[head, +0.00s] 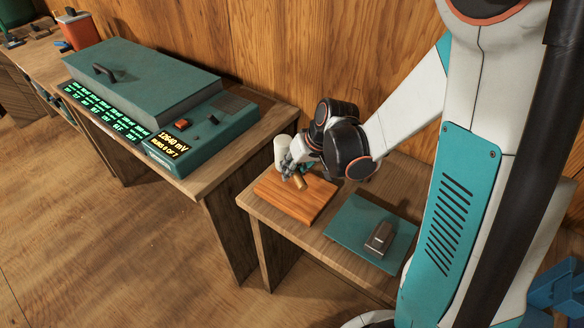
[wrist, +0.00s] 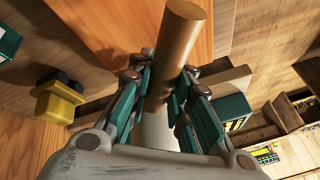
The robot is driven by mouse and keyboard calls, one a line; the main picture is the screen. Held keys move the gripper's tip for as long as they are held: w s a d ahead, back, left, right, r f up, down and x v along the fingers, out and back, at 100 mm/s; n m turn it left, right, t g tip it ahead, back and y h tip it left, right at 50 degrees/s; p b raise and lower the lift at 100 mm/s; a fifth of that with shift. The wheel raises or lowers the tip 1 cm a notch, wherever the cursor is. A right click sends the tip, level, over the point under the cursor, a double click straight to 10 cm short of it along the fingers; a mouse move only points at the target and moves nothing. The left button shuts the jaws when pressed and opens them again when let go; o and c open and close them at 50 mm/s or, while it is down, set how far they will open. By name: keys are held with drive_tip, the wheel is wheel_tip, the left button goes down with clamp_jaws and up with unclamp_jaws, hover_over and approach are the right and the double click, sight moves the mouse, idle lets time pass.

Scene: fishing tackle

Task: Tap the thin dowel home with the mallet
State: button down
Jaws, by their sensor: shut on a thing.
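My gripper (head: 295,170) is shut on the wooden handle (wrist: 180,50) of the mallet, above the orange-brown wooden block (head: 313,193). In the wrist view my gripper (wrist: 160,95) has its teal fingers on both sides of the handle. A pale cylindrical part, which looks like the mallet's head (head: 281,149), shows just beyond my gripper in the head view. The handle's end points toward the front right there. I cannot make out the thin dowel in either view; my gripper and the mallet cover part of the block.
The block lies on a low wooden bench (head: 258,206). A teal mat (head: 347,227) with a grey metal piece (head: 380,238) on it lies to its right. A teal instrument (head: 215,130) with lit displays stands on the bench to the left. A wooden wall is behind.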

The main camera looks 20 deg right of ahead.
drive_tip(key=shift+w+r+p, duration=0.1)
drive_tip(key=shift+r+p, duration=1.35)
drive_tip(key=shift+r, duration=0.7)
drive_tip(key=shift+r, duration=0.15)
wheel_tip(320, 180, down, 5)
drive_tip(key=b, duration=0.4)
drive_tip(key=shift+r+p, duration=1.65)
drive_tip(key=shift+r, duration=0.7)
drive_tip(key=shift+f+b, duration=0.2)
drive_tip(key=shift+b, duration=0.1)
